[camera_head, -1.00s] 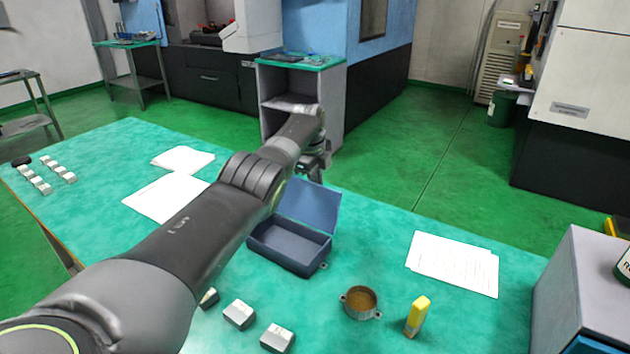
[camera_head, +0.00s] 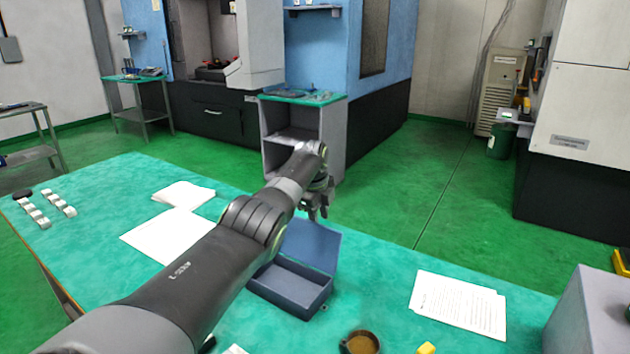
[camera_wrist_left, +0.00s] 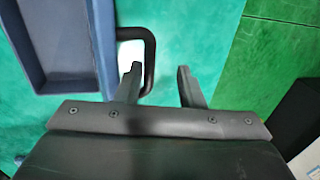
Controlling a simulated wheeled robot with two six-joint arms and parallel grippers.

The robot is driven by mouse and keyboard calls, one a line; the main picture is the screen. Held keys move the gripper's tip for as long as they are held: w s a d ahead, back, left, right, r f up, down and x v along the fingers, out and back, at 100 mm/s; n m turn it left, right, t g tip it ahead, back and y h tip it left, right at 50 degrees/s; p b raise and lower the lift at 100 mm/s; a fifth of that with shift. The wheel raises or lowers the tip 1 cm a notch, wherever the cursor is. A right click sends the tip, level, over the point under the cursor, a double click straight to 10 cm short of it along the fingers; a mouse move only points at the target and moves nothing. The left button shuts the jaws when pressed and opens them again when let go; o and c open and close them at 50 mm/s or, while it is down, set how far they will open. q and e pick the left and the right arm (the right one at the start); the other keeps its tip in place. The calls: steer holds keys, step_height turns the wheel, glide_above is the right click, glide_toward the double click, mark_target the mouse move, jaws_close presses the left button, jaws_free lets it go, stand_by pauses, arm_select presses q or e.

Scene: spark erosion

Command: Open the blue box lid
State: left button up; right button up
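The blue box (camera_head: 291,287) stands on the green table with its lid (camera_head: 314,242) raised at the back, tilted upright, and its empty inside shows. My left arm crosses in front of the box's left part. My left gripper (camera_head: 318,212) is just above and behind the raised lid's top edge. In the left wrist view the gripper (camera_wrist_left: 160,82) is open, with nothing between its fingers. A blue part of the box (camera_wrist_left: 100,40) lies to the left there, with a dark loop handle (camera_wrist_left: 150,55) beside the left fingertip. My right gripper is not in view.
Papers (camera_head: 458,305) lie at the right and more papers (camera_head: 165,236) at the left. A round brown-filled cup (camera_head: 361,343) and a yellow object (camera_head: 426,348) are at the front. A grey box (camera_head: 590,315) stands at the right edge. An open shelf (camera_head: 305,130) stands behind the table.

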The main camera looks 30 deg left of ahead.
arm_select(q)
steer(key=s+r, duration=0.3)
steer(key=r, duration=1.3)
steer(key=shift+s+a+r, duration=0.15)
steer(key=shift+r, duration=0.05)
